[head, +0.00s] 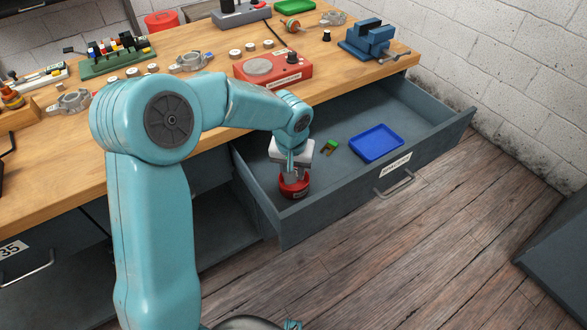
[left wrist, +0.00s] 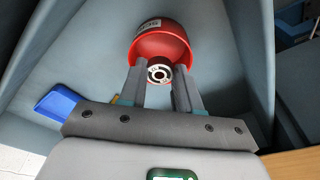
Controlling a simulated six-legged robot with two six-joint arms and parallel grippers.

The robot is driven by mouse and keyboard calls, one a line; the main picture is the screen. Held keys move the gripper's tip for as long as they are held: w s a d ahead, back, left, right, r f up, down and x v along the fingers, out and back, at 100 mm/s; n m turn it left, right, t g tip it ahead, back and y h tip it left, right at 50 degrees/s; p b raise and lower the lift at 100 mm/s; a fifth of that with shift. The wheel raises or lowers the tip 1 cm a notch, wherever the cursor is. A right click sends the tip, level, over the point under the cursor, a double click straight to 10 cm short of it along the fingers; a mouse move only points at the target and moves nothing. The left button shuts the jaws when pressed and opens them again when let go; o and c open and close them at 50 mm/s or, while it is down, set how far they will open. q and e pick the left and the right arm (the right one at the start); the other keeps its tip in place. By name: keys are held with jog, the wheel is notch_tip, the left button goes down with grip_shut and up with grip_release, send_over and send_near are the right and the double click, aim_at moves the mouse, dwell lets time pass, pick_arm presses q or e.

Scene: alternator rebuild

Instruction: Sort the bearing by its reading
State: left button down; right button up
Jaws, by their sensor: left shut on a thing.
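My left gripper (head: 293,174) reaches down into the open drawer, directly above a red bowl (head: 295,190). In the left wrist view its two fingers (left wrist: 160,82) are shut on the bearing (left wrist: 159,74), a small metal ring with a dark centre. The bearing is held at the mouth of the red bowl (left wrist: 160,40), which has a white label only partly readable here. I cannot tell whether the bearing touches the bowl. The head view hides the bearing. A red box with a round grey pad (head: 272,68) sits on the bench.
The grey drawer (head: 425,150) is pulled out, its front wall labelled. A blue tray (head: 376,142) and a small green and brown item (head: 330,147) lie in it. The wooden bench (head: 215,52) holds a blue vise (head: 368,40) and several alternator parts.

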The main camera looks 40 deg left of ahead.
pick_arm(q)
jog(key=shift+f+b, duration=0.55)
jog(key=shift+b, duration=0.35)
dwell(1.8)
jog(key=c, duration=0.7)
grip_release()
jog(key=c, duration=0.4)
jog(key=shift+r, duration=0.1)
jog(key=shift+r+p, duration=2.85)
jog(key=shift+r, duration=1.1)
